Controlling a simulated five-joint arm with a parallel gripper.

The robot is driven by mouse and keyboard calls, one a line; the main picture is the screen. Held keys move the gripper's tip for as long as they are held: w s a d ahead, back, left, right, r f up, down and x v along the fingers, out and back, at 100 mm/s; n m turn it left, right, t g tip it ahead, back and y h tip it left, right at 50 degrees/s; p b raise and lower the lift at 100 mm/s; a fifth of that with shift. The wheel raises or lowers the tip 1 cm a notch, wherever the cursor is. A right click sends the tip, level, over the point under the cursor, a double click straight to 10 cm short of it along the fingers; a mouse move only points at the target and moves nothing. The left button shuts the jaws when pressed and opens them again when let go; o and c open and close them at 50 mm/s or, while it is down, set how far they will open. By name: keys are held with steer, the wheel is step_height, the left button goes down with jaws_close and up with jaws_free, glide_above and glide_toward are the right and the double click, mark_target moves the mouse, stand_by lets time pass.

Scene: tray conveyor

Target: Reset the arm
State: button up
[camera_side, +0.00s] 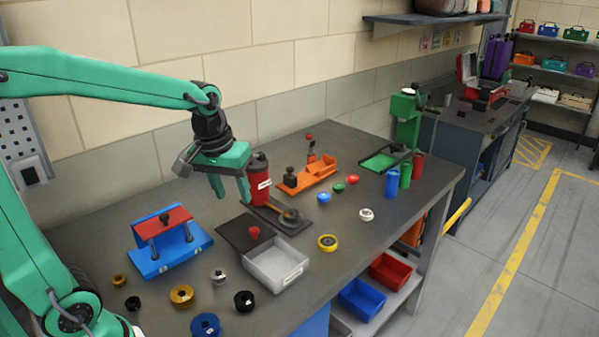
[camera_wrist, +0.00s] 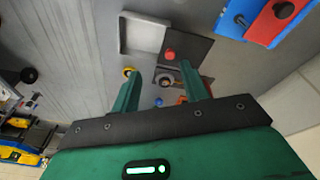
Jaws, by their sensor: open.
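My green gripper (camera_side: 229,190) hangs from the arm above the workbench, pointing down. In the side view it appears close to a red canister with a black lid (camera_side: 259,181); I cannot tell the exact gap. In the wrist view the two green fingers (camera_wrist: 161,90) are spread apart with nothing held between them. Between them, below, shows a dark plate with a round metal part (camera_wrist: 167,80). A red knob (camera_wrist: 170,54) on a dark mat and a white tray (camera_wrist: 125,36) lie beyond the fingertips.
The grey workbench (camera_side: 340,230) holds a blue fixture with a red top (camera_side: 168,243), an orange fixture (camera_side: 312,174), a green press (camera_side: 405,120), and several loose rings and knobs. Blue and red bins (camera_side: 362,298) sit below. A wall stands behind the bench.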

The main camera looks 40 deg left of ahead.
steer(key=s+d+r+m+t, duration=0.1)
steer(key=s+m, duration=0.1)
steer(key=s, duration=0.3)
steer(key=s+d+r+m+t, duration=0.1)
steer(key=s+d+m+t, duration=0.1)
steer(key=s, duration=0.4)
steer(key=shift+s+d+r+m, duration=0.15)
steer(key=shift+d+r+m, duration=0.1)
steer(key=shift+m, duration=0.35)
